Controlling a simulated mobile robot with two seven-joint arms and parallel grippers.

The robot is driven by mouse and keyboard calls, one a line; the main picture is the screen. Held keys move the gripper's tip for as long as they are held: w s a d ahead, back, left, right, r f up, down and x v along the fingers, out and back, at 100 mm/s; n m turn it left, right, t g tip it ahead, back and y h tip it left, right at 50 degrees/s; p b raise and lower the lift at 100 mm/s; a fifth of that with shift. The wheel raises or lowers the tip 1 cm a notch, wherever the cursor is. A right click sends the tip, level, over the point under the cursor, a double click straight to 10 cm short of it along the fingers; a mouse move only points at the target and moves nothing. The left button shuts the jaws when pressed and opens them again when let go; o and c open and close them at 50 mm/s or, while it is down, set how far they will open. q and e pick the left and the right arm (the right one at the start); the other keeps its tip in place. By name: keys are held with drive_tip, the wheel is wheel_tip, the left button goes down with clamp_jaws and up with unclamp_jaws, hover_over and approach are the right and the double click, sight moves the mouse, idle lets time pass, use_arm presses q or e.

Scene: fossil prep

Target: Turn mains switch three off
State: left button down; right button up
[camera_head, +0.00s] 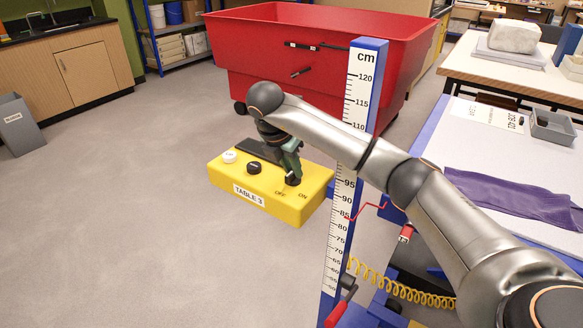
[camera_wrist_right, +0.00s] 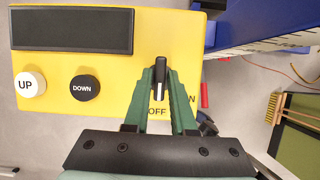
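The yellow control box (camera_head: 275,191) labelled TABLE 3 hangs at the middle of the head view. Its black rotary switch (camera_wrist_right: 160,80) sits between my right gripper's green fingertips in the right wrist view. The white line on the knob points toward the OFF label (camera_wrist_right: 157,111). The ON label (camera_wrist_right: 208,100) is partly hidden by a finger. My right gripper (camera_head: 292,172) comes down onto the box's right end, its fingertips close on both sides of the knob, seemingly shut on it. My left gripper is not in view.
The box also carries a white UP button (camera_head: 229,156), a black DOWN button (camera_head: 254,168) and a dark panel (camera_wrist_right: 72,30). A blue post with a cm scale (camera_head: 344,190) stands right of the box. A red bin (camera_head: 250,75) is behind.

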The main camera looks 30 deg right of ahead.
drive_tip(key=o, duration=0.3)
drive_tip(key=shift+s+a+r, duration=0.1)
drive_tip(key=shift+a+r, duration=0.15)
drive_tip(key=shift+r, duration=0.2)
drive_tip(key=shift+p+v, duration=1.55)
drive_tip(key=shift+v, duration=4.2)
